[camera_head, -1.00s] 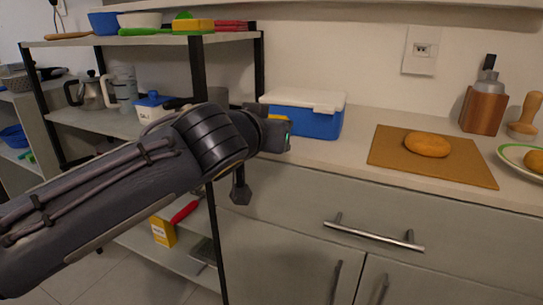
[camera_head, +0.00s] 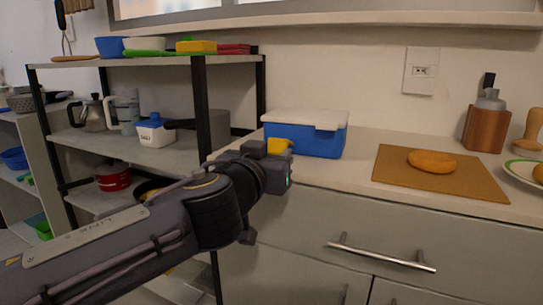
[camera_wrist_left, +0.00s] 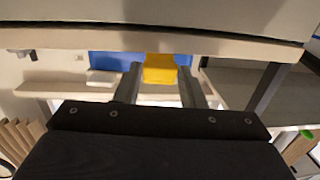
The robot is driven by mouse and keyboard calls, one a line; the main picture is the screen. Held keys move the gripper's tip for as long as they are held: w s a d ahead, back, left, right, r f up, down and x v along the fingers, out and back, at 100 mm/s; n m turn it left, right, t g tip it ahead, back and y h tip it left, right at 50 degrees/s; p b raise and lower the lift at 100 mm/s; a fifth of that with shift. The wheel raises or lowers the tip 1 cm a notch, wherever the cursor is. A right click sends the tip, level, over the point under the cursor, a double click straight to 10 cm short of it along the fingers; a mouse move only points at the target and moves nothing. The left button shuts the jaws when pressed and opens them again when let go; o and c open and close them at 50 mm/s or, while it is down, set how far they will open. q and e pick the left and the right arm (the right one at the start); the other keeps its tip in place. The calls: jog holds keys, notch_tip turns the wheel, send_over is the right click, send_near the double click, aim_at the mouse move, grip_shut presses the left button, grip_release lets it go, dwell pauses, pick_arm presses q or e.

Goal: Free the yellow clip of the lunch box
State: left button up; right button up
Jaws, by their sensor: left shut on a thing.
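The lunch box (camera_head: 325,141) is blue with a white lid (camera_head: 305,119) and stands on the counter left of the cutting board. Its yellow clip (camera_head: 279,146) shows at the left end of its front side, just above my gripper. My left gripper (camera_head: 272,160) is at that corner of the box, partly hiding the clip. In the left wrist view the yellow clip (camera_wrist_left: 160,68) sits between the two fingers, against the blue wall, and the gripper is shut on it. I cannot tell whether the clip is still latched. My right gripper is not in view.
A cutting board (camera_head: 440,173) with a bread roll (camera_head: 432,161) lies on the counter to the right. A metal shelf (camera_head: 110,150) with kitchenware stands left of the counter. A drawer handle (camera_head: 380,257) juts out below the counter edge.

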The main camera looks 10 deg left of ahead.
pick_arm(q)
jog(key=o, duration=1)
jog(key=v, duration=0.7)
jog(key=shift+s+p, duration=0.35)
jog(key=shift+s, duration=0.05)
jog(key=shift+a, duration=0.1)
